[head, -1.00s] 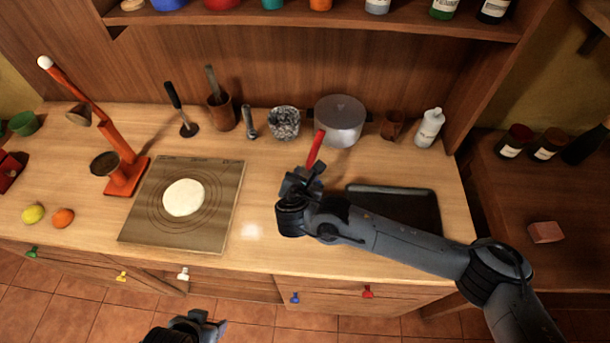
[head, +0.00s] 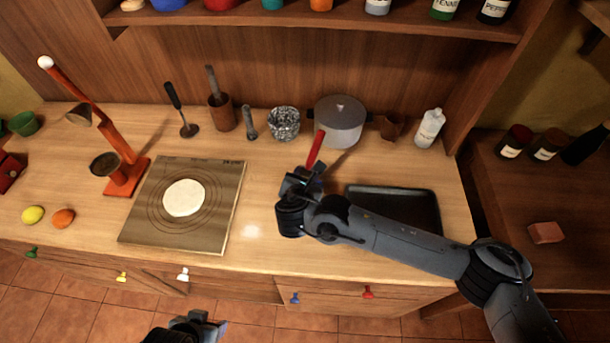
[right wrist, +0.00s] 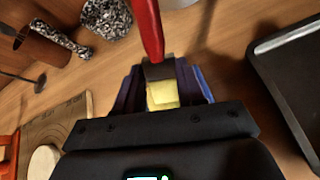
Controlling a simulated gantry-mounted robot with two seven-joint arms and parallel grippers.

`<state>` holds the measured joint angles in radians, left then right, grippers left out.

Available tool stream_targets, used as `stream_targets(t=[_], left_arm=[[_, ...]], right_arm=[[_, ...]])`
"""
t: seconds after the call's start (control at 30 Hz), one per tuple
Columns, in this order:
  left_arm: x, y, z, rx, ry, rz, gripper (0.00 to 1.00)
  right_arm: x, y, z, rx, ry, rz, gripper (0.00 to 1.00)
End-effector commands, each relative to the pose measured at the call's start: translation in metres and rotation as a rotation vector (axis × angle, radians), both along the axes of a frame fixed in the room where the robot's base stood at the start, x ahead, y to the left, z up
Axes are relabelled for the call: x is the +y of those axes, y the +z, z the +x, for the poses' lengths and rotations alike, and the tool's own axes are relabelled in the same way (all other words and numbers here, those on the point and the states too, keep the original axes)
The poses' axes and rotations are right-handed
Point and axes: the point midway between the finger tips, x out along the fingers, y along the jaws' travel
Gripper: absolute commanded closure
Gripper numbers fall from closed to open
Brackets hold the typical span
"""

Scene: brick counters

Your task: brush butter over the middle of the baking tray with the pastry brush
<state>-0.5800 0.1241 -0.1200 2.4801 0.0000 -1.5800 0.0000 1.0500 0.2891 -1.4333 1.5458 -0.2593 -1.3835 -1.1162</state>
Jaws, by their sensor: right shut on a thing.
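The pastry brush has a red handle (head: 315,149) that points up and away from my right gripper (head: 302,184). The handle (right wrist: 148,28) also shows in the right wrist view, with a dark collar and pale yellow bristles (right wrist: 162,94) between the fingers. My right gripper is shut on the brush, above the counter and left of the baking tray. The dark baking tray (head: 412,200) lies flat on the counter, its front-left part hidden by my right arm. It also shows in the right wrist view (right wrist: 300,85). My left gripper (head: 208,325) hangs low before the counter; its jaws are unclear.
A board with round dough (head: 184,197) lies to the left. Behind stand a grey pot (head: 340,124), a speckled container (head: 284,122), a brown cup (head: 393,126) and a white bottle (head: 429,128). An orange stand (head: 124,165) is at far left. The counter between board and tray is clear.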

Motion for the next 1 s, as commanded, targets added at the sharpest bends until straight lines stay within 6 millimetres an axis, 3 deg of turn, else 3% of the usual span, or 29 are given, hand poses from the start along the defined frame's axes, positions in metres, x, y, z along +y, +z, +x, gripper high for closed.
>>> stream_targets(t=[1.0], left_arm=[[-0.002,0.059,0.0,0.001,0.007,-0.011,0.42]], right_arm=[[0.0,0.069,0.0,0.001,0.001,-0.001,0.91]])
